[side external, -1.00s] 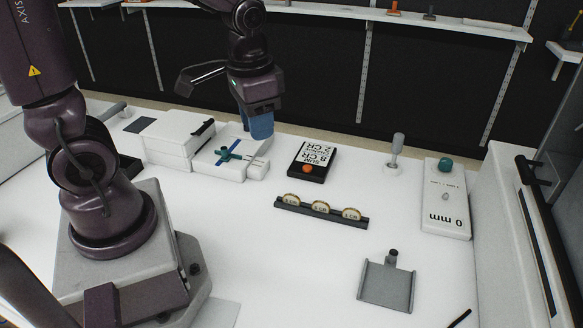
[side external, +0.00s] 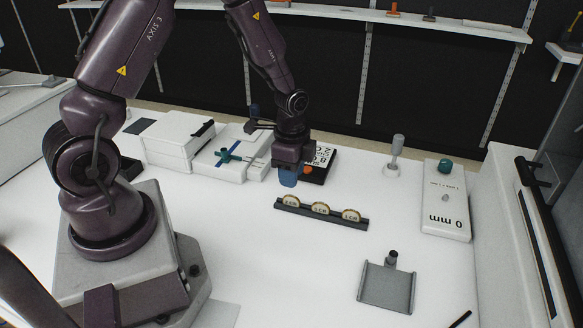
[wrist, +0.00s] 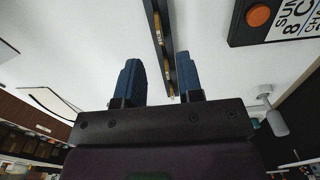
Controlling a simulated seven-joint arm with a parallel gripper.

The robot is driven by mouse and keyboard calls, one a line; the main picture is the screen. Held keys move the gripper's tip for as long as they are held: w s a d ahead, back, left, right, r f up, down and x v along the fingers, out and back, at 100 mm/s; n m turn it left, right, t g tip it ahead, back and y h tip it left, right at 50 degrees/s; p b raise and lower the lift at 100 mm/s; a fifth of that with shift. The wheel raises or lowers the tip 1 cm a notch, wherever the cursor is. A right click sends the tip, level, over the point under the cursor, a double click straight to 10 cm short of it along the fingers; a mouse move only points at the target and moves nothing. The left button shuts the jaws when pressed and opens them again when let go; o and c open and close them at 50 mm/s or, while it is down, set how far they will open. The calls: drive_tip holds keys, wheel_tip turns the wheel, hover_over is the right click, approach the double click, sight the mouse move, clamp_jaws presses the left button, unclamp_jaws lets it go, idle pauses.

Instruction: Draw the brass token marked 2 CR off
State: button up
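Three round brass tokens stand on edge in a dark slotted rack (side external: 337,220): a left one (side external: 291,200), a middle one (side external: 320,208) and a right one (side external: 351,215). Their marks end in CR, but the digits are too small to read surely. My gripper (side external: 288,178) hangs just above and behind the left end of the rack, fingers pointing down. In the wrist view its blue fingers (wrist: 160,78) are apart with no token gripped. The rack (wrist: 155,8) runs up from between the fingers, its tokens (wrist: 168,62) seen nearly edge-on.
A black sign box (side external: 321,172) with an orange button (wrist: 258,15) stands behind the rack, partly hidden by my gripper. White boxes with a green cross handle (side external: 228,156) are at left. A grey tray (side external: 386,287), a lever (side external: 396,152) and a 0 mm gauge (side external: 446,207) are at right.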

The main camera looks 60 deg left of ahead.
sight(291, 196)
wheel_tip(291, 196, down, 7)
drive_tip(key=shift+s+f, duration=0.1)
clamp_jaws()
drive_tip(key=shift+r, duration=0.3)
drive_tip(key=shift+r, duration=0.5)
drive_tip(key=shift+r, duration=2.1)
